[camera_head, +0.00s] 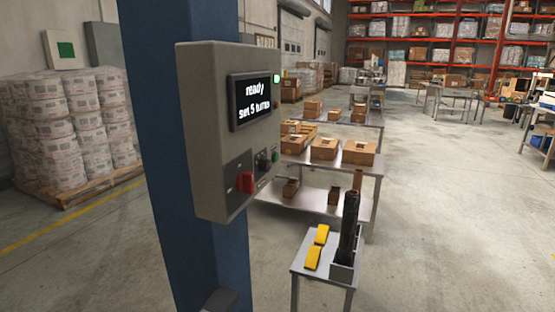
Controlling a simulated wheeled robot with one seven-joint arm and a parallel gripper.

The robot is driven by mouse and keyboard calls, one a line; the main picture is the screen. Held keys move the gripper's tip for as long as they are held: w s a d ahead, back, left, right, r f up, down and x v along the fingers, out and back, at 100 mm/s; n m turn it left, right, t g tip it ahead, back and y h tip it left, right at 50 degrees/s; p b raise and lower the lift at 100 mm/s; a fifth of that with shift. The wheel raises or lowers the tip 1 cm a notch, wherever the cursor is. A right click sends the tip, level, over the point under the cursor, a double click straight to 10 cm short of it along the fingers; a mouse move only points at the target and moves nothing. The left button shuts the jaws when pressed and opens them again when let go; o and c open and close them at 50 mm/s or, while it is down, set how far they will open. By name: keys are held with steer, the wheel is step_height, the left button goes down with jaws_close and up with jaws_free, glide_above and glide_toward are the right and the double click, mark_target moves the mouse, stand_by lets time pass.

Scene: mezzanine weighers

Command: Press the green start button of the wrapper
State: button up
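The wrapper's grey control box (208,132) is mounted on a blue column (168,120) left of the centre. Its dark screen (251,100) reads "ready" and "set 5 turns". Below the screen are a red switch or knob (246,182) and a dark knob (263,160). A small green button (275,155) sits right of them, near the box's right edge, seen at a steep angle. My gripper is not in view.
A small metal stand (326,280) at lower right holds two yellow blocks (313,257) and a tall dark object (348,228). Behind are a table with cartons (324,149) and wrapped pallet stacks (70,125).

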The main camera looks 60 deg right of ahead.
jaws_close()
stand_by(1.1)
